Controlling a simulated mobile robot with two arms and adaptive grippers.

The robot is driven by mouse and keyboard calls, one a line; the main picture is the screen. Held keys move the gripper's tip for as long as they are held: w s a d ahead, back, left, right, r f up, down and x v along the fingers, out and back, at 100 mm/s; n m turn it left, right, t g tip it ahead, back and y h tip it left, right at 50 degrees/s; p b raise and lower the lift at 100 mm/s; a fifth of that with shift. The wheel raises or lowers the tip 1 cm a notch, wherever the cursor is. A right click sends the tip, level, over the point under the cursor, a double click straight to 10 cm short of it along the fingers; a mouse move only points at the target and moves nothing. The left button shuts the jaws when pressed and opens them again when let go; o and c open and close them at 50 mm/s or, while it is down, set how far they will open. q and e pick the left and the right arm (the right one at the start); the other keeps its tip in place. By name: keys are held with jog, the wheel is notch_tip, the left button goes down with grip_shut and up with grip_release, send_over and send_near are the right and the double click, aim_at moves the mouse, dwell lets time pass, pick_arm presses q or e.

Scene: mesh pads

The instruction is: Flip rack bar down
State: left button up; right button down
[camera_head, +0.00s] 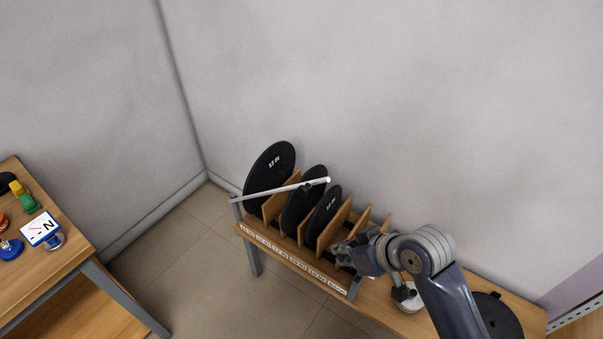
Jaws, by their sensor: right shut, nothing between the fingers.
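A wooden rack (285,249) with upright dividers stands on the bench and holds several black discs, the largest (270,172) at its left end. The light grey rack bar (275,190) runs from a post at the rack's left end, tilted upward to a free tip near the middle discs. It passes in front of the discs. My right gripper (340,250) is shut and empty at the rack's right part, below and to the right of the bar's tip, apart from the bar. Its fingers are small and partly hard to make out. My left gripper is out of view.
A wooden table (70,240) at the left holds small coloured items and a white card (41,229). A black disc (493,316) lies on the bench at the right, partly behind my right arm. A grey wall stands behind the rack. Tiled floor shows between table and bench.

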jog(key=w+a+r+n+y, duration=0.2)
jog(key=w+r, duration=0.5)
jog(key=r, duration=0.2)
jog(key=w+a+r+n+y, duration=0.1)
jog(key=w+a+r+n, duration=0.1)
jog(key=w+r, duration=0.55)
jog(key=p, duration=0.2)
send_over(302, 186)
jog(key=w+a, duration=0.1)
jog(key=a, duration=0.1)
notch_tip(302, 186, down, 6)
jog(key=d+f, duration=0.1)
jog(key=s+d+f+p, duration=0.1)
jog(key=f, duration=0.1)
jog(key=shift+f+p, duration=0.2)
jog(key=shift+p, duration=0.1)
jog(key=shift+f, duration=0.15)
